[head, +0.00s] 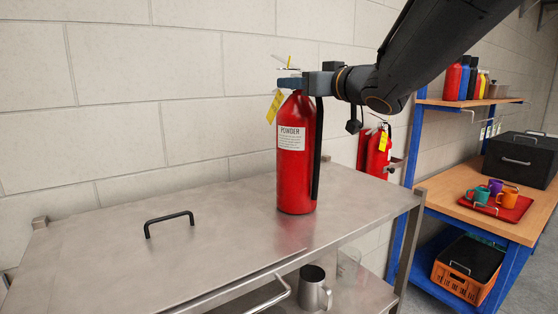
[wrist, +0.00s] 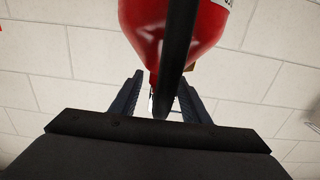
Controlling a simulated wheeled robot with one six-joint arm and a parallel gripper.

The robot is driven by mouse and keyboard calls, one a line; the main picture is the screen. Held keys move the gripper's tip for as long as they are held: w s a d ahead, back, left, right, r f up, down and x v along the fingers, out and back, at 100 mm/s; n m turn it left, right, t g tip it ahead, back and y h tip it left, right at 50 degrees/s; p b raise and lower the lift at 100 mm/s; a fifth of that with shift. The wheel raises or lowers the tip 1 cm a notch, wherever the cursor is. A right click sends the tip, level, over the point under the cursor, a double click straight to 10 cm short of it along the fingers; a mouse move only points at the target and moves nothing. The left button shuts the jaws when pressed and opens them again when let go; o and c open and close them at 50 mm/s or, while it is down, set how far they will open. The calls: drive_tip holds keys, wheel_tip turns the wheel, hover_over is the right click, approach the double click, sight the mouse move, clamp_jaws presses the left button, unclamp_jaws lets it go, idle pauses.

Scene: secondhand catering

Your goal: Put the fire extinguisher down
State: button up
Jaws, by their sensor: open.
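The red fire extinguisher (head: 293,175), with a white POWDER label, a yellow tag and a black hose, is upright at the right part of the steel table (head: 110,250). Its base appears to rest on the tabletop. My gripper (head: 299,83) is at its head from the right, with the jaws open around the neck and handle area. In the wrist view, the extinguisher's red body (wrist: 170,30) and dark hose are in front of my open fingers (wrist: 160,82). Whether a finger touches it is hidden.
A black handle (head: 169,222) stands up on the table's left part. A metal jug (head: 313,289) and a clear beaker sit on the shelf below. Another red extinguisher (head: 374,150) hangs behind. A blue-framed bench with a red tray (head: 499,207) of mugs is at right.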

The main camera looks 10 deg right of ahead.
drive_tip(key=x, duration=0.3)
drive_tip(key=shift+w+r+p, duration=0.15)
drive_tip(key=shift+w+p, duration=0.05)
drive_tip(key=shift+p, duration=0.2)
clamp_jaws()
idle(1.0)
